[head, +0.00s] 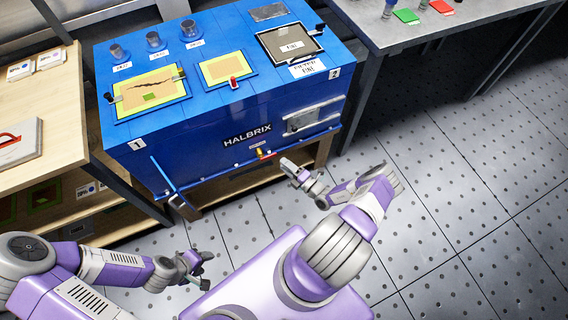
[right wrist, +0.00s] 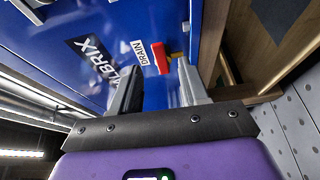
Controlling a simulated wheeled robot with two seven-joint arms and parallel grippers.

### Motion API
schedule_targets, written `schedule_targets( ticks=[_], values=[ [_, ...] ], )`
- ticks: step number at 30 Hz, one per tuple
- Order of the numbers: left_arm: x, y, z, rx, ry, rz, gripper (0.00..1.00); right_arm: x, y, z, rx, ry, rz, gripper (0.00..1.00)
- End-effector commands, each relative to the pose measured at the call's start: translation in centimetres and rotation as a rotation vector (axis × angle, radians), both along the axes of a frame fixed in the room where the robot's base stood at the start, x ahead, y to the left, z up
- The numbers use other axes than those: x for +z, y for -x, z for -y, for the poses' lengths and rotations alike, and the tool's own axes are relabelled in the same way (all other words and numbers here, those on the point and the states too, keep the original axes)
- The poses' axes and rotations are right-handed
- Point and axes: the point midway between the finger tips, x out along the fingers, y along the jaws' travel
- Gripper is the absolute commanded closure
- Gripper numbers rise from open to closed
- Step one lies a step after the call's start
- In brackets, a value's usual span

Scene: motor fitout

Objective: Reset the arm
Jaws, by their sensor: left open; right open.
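My left gripper (head: 204,270) is open and empty, low over the floor in front of the blue machine. My right gripper (head: 292,172) is open in front of the machine's lower front face. In the right wrist view its two fingers (right wrist: 160,72) stand apart, with the red drain handle (right wrist: 152,58) seen between and beyond them. I cannot tell whether they touch it. The same drain valve (head: 260,152) has a yellow body in the head view. The blue HALBRIX machine (head: 215,150) stands ahead, its top carrying gasket-like panels and several small cylinders.
A wooden shelf bench (head: 60,150) with cards and a red-handled item stands at the left. A grey table (head: 440,30) with green and red pads stands at the back right. A blue rod (head: 162,175) leans out at the machine's left front. The perforated floor (head: 470,200) at the right is clear.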

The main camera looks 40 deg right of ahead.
Motion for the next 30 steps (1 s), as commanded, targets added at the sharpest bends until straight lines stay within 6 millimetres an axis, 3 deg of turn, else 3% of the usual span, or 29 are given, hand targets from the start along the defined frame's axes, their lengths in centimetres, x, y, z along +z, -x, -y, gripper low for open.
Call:
schedule_targets(
  ticks=[11,14,17,21,23,25,27,30],
  values=[
    [0.0,0.0,0.0,0.000,0.000,0.000,0.50,0.0,-0.1,-0.1,0.002,0.001,0.000,0.55],
    [0.1,0.0,0.0,0.000,0.000,0.000,0.50,0.3,-0.4,-1.2,0.047,0.023,-0.005,0.55],
    [0.6,0.0,0.0,0.000,0.000,0.000,0.50,1.3,-1.0,-5.0,0.190,0.102,-0.016,0.55],
    [1.7,0.0,0.0,0.000,0.000,0.000,0.50,3.4,-0.1,-14.3,0.587,0.358,-0.003,0.55],
    [2.3,0.0,0.0,0.000,0.000,0.000,0.50,4.4,1.7,-18.6,0.807,0.521,0.041,0.55],
    [3.0,0.0,0.0,0.000,0.000,0.000,0.50,5.4,4.8,-22.6,1.079,0.743,0.134,0.55],
    [3.7,0.0,0.0,0.000,0.000,0.000,0.50,6.3,8.2,-25.0,1.332,0.971,0.272,0.55],
    [4.7,0.0,0.0,0.000,0.000,0.000,0.50,7.7,12.2,-26.1,1.646,1.302,0.545,0.55]
  ],
)
